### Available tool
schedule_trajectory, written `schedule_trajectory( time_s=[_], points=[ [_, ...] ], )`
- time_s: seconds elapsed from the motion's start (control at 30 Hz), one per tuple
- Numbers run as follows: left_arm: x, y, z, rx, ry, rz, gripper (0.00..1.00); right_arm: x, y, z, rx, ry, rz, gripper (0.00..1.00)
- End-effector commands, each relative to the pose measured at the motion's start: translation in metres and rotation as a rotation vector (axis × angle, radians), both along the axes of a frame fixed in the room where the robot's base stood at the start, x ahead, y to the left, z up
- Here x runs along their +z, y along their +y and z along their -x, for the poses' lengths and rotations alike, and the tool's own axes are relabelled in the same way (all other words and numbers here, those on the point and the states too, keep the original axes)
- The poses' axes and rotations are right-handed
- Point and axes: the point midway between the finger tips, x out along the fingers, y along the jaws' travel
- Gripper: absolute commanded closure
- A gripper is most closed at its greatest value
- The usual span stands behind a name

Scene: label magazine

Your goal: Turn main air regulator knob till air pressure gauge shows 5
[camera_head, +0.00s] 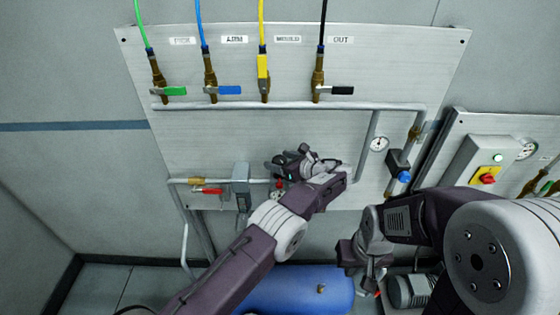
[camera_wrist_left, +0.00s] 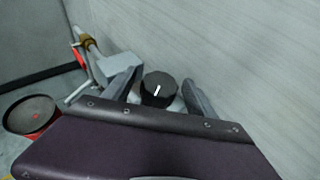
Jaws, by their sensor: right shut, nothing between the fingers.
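The black regulator knob (camera_wrist_left: 158,90), with a white pointer line on its top, shows in the left wrist view. My left gripper (camera_wrist_left: 160,84) is open, with one finger on each side of the knob. Narrow gaps seem to show; I cannot tell whether either finger touches it. In the head view my left gripper (camera_head: 292,164) is at the lower middle of the panel and largely hides the knob. A round white pressure gauge (camera_head: 379,144) sits on the panel to its right; its reading is too small to tell. My right gripper (camera_head: 372,282) is shut and empty, low at the right.
The grey panel (camera_head: 230,150) carries several valves along its top, with coloured hoses. A red-handled valve (camera_head: 207,191) and a grey box (camera_head: 241,187) are left of my left gripper. A blue tank (camera_head: 300,290) lies below. A second panel (camera_head: 465,135) stands at the right.

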Motion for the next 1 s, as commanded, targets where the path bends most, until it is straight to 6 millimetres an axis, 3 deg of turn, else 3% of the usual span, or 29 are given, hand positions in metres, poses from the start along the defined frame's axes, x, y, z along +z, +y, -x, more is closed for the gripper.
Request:
schedule_trajectory(
  time_s=[0.27, 0.5, 1.0],
  points=[
    [0.015, -0.032, 0.033, -0.004, -0.002, 0.002, 0.34, -0.021, 0.000, 0.000, 0.000, 0.000, 0.000, 1.00],
    [0.032, -0.055, 0.059, -0.001, -0.001, 0.000, 0.34, -0.028, 0.000, 0.000, 0.000, 0.000, 0.000, 1.00],
    [0.034, -0.056, 0.061, 0.002, 0.000, 0.000, 0.34, -0.027, 0.000, 0.000, 0.000, 0.000, 0.000, 1.00]
  ],
)
